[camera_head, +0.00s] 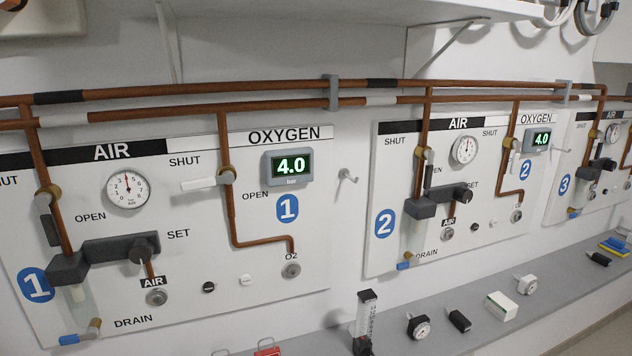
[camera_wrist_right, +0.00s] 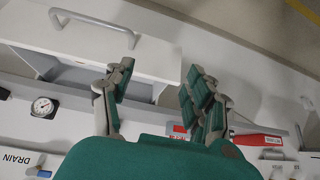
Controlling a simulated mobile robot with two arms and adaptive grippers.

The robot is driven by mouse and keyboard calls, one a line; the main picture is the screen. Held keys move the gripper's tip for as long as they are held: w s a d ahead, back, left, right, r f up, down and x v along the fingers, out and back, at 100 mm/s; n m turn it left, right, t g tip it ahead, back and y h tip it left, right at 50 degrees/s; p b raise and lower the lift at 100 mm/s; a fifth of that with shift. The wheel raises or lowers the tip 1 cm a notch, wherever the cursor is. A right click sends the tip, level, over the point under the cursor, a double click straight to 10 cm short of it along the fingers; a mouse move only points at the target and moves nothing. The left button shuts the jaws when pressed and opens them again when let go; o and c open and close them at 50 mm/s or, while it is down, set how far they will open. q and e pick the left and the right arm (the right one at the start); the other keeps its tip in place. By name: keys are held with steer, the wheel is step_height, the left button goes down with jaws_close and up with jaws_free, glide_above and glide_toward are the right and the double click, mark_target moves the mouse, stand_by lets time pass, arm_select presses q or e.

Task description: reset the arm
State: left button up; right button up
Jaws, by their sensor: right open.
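My right gripper (camera_wrist_right: 160,70) shows in the right wrist view with its two green-padded fingers spread apart. Nothing is between the fingers. Beyond them are a white drawer or cabinet front with a grey bar handle (camera_wrist_right: 92,22) and an open gap below it. Neither gripper nor arm shows in the head view, and my left gripper is in no view.
Wall panel 1 (camera_head: 215,300), panel 2 (camera_head: 385,160) and panel 3 (camera_head: 560,185) carry valves and copper pipes (camera_head: 290,84). A grey shelf (camera_head: 565,300) below holds a flowmeter (camera_head: 365,318), gauges and a white box (camera_head: 501,306). A red item (camera_wrist_right: 258,140) lies near my right gripper's fingers in the wrist view.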

steer(key=s+d+m+g+h, duration=0.25)
steer(key=s+d, duration=0.35)
steer(key=s, duration=0.5)
step_height(320, 180, down, 29)
steer(key=s+g, duration=0.1)
steer(key=s, duration=0.1)
steer(key=s+d+f+g, duration=0.1)
steer(key=s+d+f, duration=0.1)
steer(key=s+f, duration=1.1)
steer(key=s, duration=0.2)
steer(key=shift+s+d+f, duration=0.35)
steer(key=shift+f, duration=0.05)
steer(key=shift+n+h, duration=0.25)
